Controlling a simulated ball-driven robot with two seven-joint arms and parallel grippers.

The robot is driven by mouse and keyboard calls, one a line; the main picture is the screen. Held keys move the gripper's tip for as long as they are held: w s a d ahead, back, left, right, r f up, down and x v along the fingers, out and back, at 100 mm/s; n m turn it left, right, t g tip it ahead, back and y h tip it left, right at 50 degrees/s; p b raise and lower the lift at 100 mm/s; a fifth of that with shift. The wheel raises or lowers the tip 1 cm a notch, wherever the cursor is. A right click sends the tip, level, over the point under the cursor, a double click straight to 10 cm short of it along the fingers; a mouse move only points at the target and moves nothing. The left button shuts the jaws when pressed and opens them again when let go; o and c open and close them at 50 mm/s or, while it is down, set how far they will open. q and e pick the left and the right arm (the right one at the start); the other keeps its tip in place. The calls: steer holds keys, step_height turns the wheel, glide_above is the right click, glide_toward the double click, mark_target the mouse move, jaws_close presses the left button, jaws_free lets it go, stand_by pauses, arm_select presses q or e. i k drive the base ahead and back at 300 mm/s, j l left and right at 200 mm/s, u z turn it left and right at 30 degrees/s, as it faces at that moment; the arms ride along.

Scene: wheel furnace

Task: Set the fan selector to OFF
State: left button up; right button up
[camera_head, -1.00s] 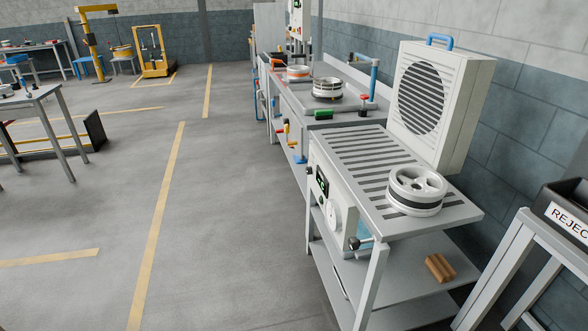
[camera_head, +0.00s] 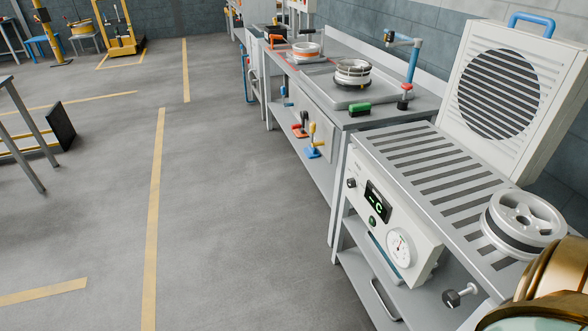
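A white control panel (camera_head: 388,226) is on the front of the slatted grey bench (camera_head: 430,178). It carries a small black knob (camera_head: 351,183) at its left end, a dark display with green characters (camera_head: 377,203), a green button (camera_head: 372,221) and a round white dial (camera_head: 400,249). Which of these is the fan selector, and its setting, I cannot read. A white louvred fan unit (camera_head: 500,95) with a blue handle stands at the back of the bench. Neither of my grippers is in view.
A spoked wheel (camera_head: 524,220) lies on the bench's near end. A black knob on a stem (camera_head: 460,295) sticks out below. A workbench (camera_head: 343,108) adjoins at the far side. A gold and greenish rounded part fills the bottom right corner.

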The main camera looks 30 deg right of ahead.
mark_target(352, 183)
steer(key=i, duration=0.55)
steer(key=i+j+z, duration=0.1)
steer(key=i, duration=0.45)
